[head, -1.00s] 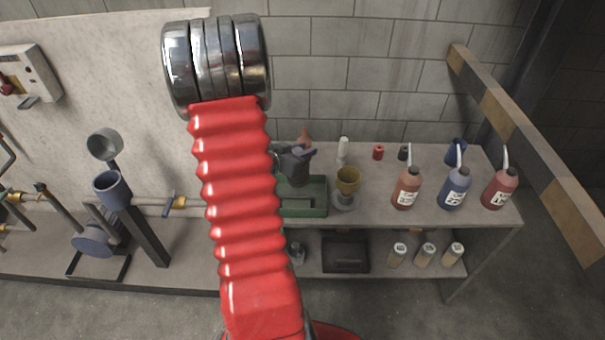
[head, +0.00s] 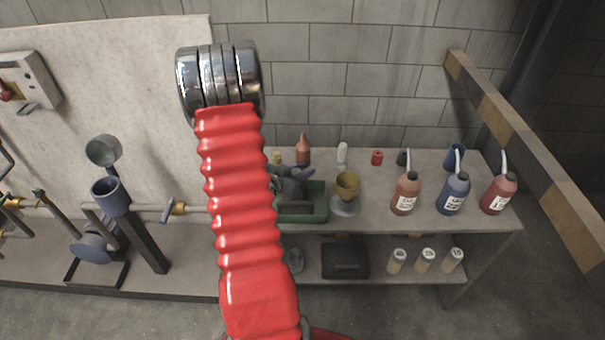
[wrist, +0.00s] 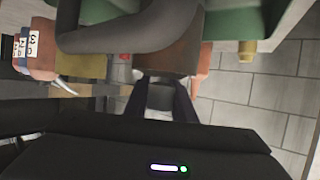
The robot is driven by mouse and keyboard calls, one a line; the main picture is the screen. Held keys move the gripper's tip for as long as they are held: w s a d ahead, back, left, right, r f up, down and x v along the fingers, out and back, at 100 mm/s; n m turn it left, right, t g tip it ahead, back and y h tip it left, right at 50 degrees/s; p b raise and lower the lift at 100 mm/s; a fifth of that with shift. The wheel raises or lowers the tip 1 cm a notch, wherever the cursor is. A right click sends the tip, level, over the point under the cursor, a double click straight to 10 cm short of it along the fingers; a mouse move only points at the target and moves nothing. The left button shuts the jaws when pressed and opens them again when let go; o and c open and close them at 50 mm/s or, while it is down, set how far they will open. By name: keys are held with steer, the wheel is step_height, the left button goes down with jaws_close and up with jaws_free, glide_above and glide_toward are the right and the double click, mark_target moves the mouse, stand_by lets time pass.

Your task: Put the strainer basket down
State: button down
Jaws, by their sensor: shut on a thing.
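My gripper (head: 290,184) is low over the green tray (head: 317,205) on the bench top, partly behind my red arm sleeve. In the wrist view my gripper (wrist: 164,82) has its dark fingers shut on a brownish, rounded thing that I take for the strainer basket (wrist: 168,58). A thick dark grey curved bar crosses in front of it; I cannot tell whether it belongs to the basket. Green surfaces show on both sides of the basket at the top of the wrist view. Whether the basket touches the tray is hidden. In the head view I cannot make out the basket.
A yellow funnel-like cup (head: 347,186) stands just right of the tray. Red (head: 406,193) and blue (head: 453,195) bottles stand further right. A pipe rig with a blue cup (head: 110,195) is at left. Bench top between cup and bottles is clear.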

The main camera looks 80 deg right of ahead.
steer(key=shift+f, duration=0.3)
steer(key=shift+f, duration=0.15)
steer(key=c, duration=1.5)
jaws_free()
steer(key=shift+w+a+r, duration=0.1)
steer(key=shift+r, duration=0.1)
steer(key=v, duration=1.1)
steer(key=shift+w+a+r, duration=0.1)
steer(key=shift+w+a, duration=0.05)
steer(key=shift+a, duration=0.15)
steer(key=shift+w, duration=0.1)
